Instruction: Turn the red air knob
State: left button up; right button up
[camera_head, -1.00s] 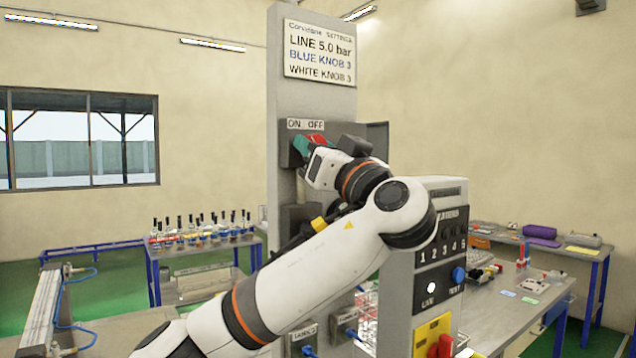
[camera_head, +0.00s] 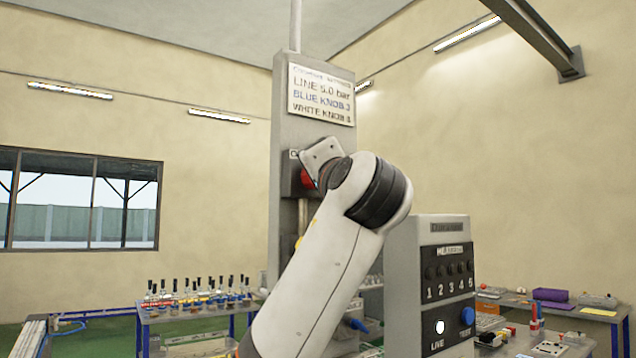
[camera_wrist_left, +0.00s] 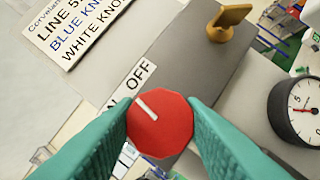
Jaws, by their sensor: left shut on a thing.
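The red air knob (camera_wrist_left: 160,128) sits between the two teal fingers of my left gripper (camera_wrist_left: 160,112) in the left wrist view. The fingers are shut on its opposite sides. A white mark on its face slants toward the ON/OFF label (camera_wrist_left: 133,84). In the head view a bit of the red knob (camera_head: 307,179) shows on the grey column (camera_head: 288,135), beside my left wrist. My wrist hides the fingers and most of the label there. My right gripper is not in view.
The settings sign (camera_head: 320,95) hangs above the knob. A yellow-brown lever (camera_wrist_left: 230,22) and a pressure gauge (camera_wrist_left: 298,110) are near the knob. A grey numbered panel (camera_head: 447,280) stands to the right. A table with several bottles (camera_head: 197,298) is at the left.

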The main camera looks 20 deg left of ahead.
pick_arm(q)
jog(key=shift+m+g+h+p, duration=0.3)
jog(key=shift+m+h, duration=0.4)
jog(key=shift+m, duration=1.2)
jog(key=shift+m+g+h+p, duration=0.25)
jog(key=shift+m+h, duration=0.45)
jog(key=shift+m, duration=1.2)
jog(key=o, duration=1)
jog(key=shift+d, duration=0.1)
jog(key=shift+s, duration=0.1)
jog(key=b+v, duration=0.4)
jog(key=v, duration=0.8)
jog(key=shift+d+r+b, duration=0.1)
jog(key=shift+r+b, duration=0.1)
jog(key=shift+b, duration=0.1)
